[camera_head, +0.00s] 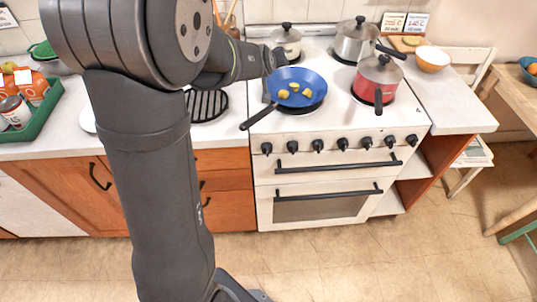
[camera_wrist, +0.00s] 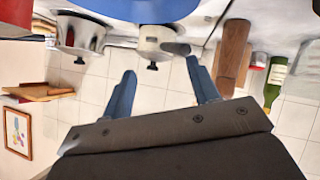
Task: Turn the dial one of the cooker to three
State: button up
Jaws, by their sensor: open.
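The white cooker (camera_head: 340,190) stands in the middle of the head view. A row of several black dials, from the leftmost dial (camera_head: 266,148) to the rightmost dial (camera_head: 412,140), runs along its front above the upper handle. I cannot read any marks, so neither which dial is one nor its setting is clear. My gripper (camera_head: 277,58) is over the back left of the cooker, behind the blue pan and well away from the dials. In the wrist view my gripper (camera_wrist: 160,67) has its two blue fingers spread apart with nothing between them.
The blue pan (camera_head: 303,76) with yellow pieces, a red pot (camera_head: 372,90), a steel pot (camera_head: 354,45) and a white pot (camera_head: 286,42) stand on the hob. The pan handle juts past the front left. The floor before the cooker is clear.

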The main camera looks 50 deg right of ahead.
jog(key=s+d+f+n+h, duration=0.1)
jog(key=s+n, duration=0.1)
jog(key=s, duration=0.5)
jog(key=s+f+n+h, duration=0.1)
jog(key=s+f+n, duration=0.1)
jog(key=s, duration=0.5)
jog(key=s+d+f+n+h, duration=0.1)
jog(key=s+f+n+h, duration=0.1)
jog(key=s, duration=0.5)
jog(key=shift+d+n, duration=0.3)
jog(key=shift+n, duration=0.6)
jog(key=s+a+f+n+t+y, duration=0.1)
jog(key=s+a+f+n+t, duration=0.15)
jog(key=a+f+n, duration=0.4)
jog(key=s+a+f+n+t+y, duration=0.1)
jog(key=s+a+f+n+t, duration=0.15)
jog(key=a+f+n, duration=0.4)
jog(key=n+t, duration=0.3)
jog(key=t, duration=0.1)
send_near(268, 154)
jog(key=shift+y, duration=0.3)
jog(key=shift+r+x, duration=0.15)
jog(key=shift+x, duration=2.2)
jog(key=shift+r+x, duration=0.1)
jog(key=shift+x, duration=2.3)
jog(key=shift+s+d, duration=0.1)
